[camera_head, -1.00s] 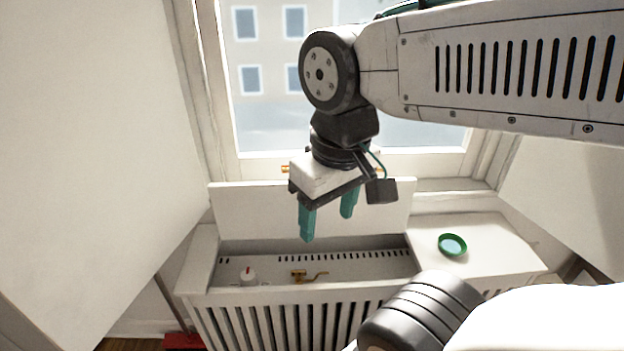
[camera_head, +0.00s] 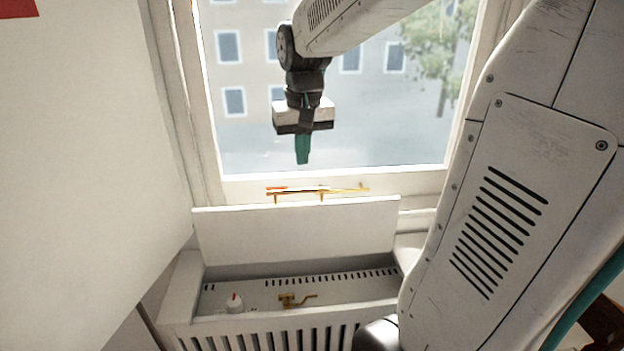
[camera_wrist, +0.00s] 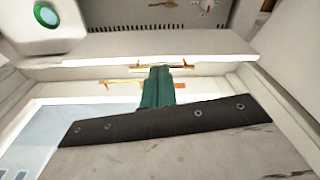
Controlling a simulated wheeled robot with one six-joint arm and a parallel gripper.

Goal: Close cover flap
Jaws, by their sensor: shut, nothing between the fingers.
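The cover flap (camera_head: 297,230) is a plain white panel standing upright along the back of the open radiator cover (camera_head: 180,300). In the wrist view the flap (camera_wrist: 170,46) shows as a pale band beyond my fingertips. My gripper (camera_head: 302,160) hangs in front of the window, above the flap's top edge and apart from it in the picture. Its green fingers are together and empty; they also show in the wrist view (camera_wrist: 160,72). Inside the open recess are a white knob with a red mark (camera_head: 235,302) and a brass valve (camera_head: 290,300).
A brass window fitting (camera_head: 318,189) lies just above the flap's top edge, close to my fingers in the wrist view. White walls flank the window. My arm hides the right side.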

